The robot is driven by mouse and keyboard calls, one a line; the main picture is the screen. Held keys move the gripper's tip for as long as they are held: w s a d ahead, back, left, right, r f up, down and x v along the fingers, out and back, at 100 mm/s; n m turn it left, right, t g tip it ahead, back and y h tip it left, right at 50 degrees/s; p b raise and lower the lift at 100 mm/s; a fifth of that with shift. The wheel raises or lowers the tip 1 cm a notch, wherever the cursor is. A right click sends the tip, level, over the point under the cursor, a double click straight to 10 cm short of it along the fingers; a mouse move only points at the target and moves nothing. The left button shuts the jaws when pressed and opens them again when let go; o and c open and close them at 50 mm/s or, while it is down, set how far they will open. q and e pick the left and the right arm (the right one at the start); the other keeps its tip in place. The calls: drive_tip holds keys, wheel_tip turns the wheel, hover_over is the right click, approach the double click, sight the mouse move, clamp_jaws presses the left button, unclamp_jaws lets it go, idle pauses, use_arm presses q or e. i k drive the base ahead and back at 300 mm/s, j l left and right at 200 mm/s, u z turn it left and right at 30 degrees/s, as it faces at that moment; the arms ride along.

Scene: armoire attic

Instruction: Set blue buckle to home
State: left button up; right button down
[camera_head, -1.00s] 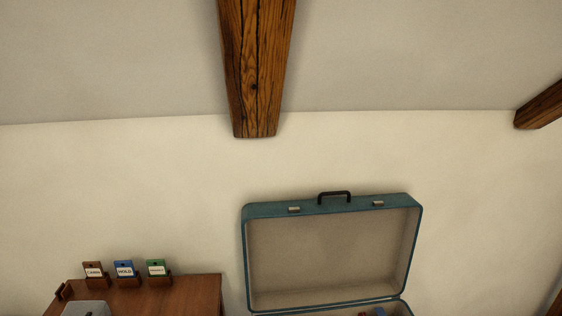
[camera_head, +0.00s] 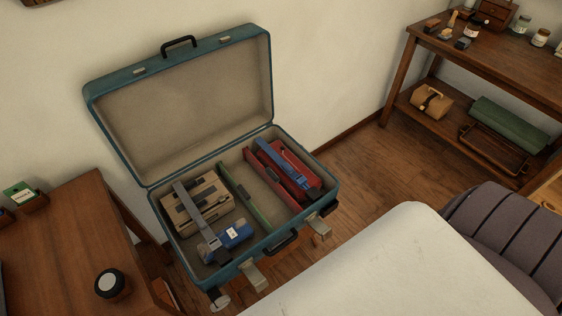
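An open teal suitcase (camera_head: 222,258) stands with its lid raised against the wall. In its right half, a blue strap-like piece (camera_head: 274,154) lies lengthwise over red items (camera_head: 298,163). In its left half, a grey strap (camera_head: 190,208) crosses a tan box (camera_head: 206,190). Beside that strap's lower end is a blue bundle (camera_head: 238,234) with a small white label. I cannot tell which blue piece is the buckle or how it is set. Neither of my grippers shows in the head view.
A wooden desk (camera_head: 62,243) with a dark round object (camera_head: 110,284) and a green tag (camera_head: 18,193) is at left. A pale tabletop (camera_head: 400,270) fills the lower right near a dark chair (camera_head: 515,240). A shelf table (camera_head: 490,63) stands at upper right; open floor (camera_head: 370,170) lies between.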

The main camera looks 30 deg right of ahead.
sight(300, 180)
drive_tip(key=z, duration=1.25)
